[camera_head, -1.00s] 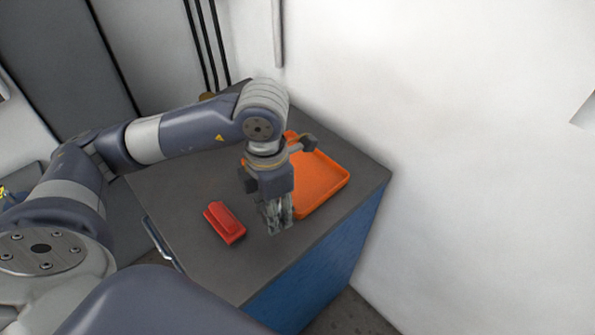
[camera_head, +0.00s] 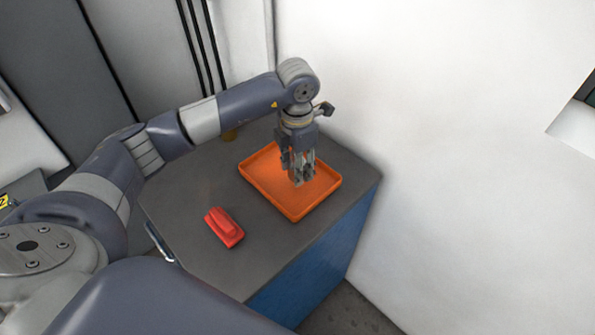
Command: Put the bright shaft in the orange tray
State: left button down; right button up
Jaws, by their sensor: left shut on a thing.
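The orange tray (camera_head: 265,195) lies on the dark top of the blue cabinet. My left gripper (camera_head: 299,180) points down over the tray's inside, at its middle to right part. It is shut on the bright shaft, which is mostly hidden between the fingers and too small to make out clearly. I cannot tell whether the fingertips or the shaft touch the tray floor. The rest of the tray looks empty. My right gripper is not in view.
A red block-like object (camera_head: 224,227) lies on the cabinet top (camera_head: 190,210), left of and nearer than the tray. A white wall (camera_head: 450,150) stands close behind and to the right. The cabinet top around the red object is clear.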

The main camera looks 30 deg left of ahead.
pick_arm(q)
jog(key=shift+f+p, duration=0.85)
jog(key=shift+f, duration=0.7)
jog(key=shift+w+f, duration=0.1)
jog(key=shift+f, duration=0.2)
jog(key=c, duration=1)
grip_release()
jog(key=shift+r, duration=0.1)
